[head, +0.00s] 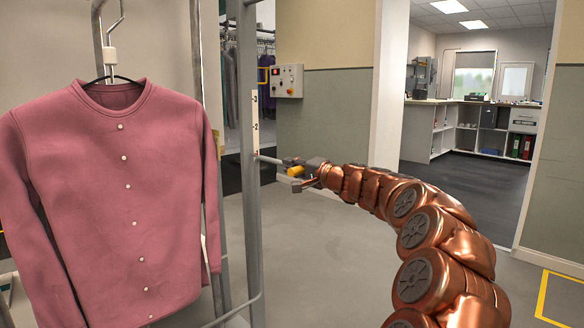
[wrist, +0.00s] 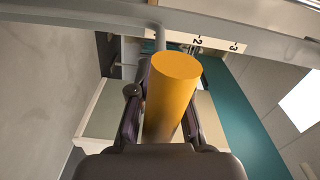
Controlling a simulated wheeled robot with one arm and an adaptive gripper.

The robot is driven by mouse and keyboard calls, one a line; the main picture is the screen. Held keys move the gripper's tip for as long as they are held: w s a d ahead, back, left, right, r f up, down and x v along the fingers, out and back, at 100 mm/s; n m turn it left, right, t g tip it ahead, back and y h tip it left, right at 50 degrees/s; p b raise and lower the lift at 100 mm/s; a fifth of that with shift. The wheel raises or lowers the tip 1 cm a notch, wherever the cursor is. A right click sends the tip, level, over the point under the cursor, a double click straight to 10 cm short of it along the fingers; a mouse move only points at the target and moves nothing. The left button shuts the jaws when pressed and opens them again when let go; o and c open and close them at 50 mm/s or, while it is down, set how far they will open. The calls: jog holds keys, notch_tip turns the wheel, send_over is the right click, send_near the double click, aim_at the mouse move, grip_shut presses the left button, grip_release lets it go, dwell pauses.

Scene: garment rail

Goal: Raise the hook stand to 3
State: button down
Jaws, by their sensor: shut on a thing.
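The hook stand's post (head: 247,220) carries a pale scale strip (head: 255,110) marked 3 above 2. The strip also shows in the wrist view (wrist: 215,43). A grey rod (head: 270,160) comes out of the post near the strip's lower end, below the 2. It ends in a yellow-orange handle (head: 295,171). My gripper (head: 298,174) is shut on this handle, which stands between its fingers in the wrist view (wrist: 172,95). A metal hook (head: 110,55) at upper left holds a black hanger (head: 112,78) with a pink buttoned cardigan (head: 120,190).
A control box (head: 287,80) with a red button is on the wall behind. More garments (head: 230,85) hang in the back. A doorway at right opens to a room with a counter (head: 470,120). The grey floor (head: 330,250) around the post is clear.

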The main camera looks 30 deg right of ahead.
jog(key=shift+r, duration=0.1)
dwell(0.3)
notch_tip(320, 180, up, 18)
jog(key=p, duration=1.3)
jog(key=shift+r+p, duration=0.25)
jog(key=shift+p, duration=0.05)
jog(key=c, duration=1.4)
grip_release()
jog(key=shift+r, duration=0.1)
jog(key=shift+o, duration=1.3)
jog(key=shift+s+f, duration=0.15)
jog(key=shift+f, duration=0.05)
jog(key=v, duration=1.1)
jog(key=shift+s+d, duration=0.2)
jog(key=shift+s, duration=0.2)
jog(key=shift+a+r, duration=0.1)
jog(key=shift+a, duration=0.05)
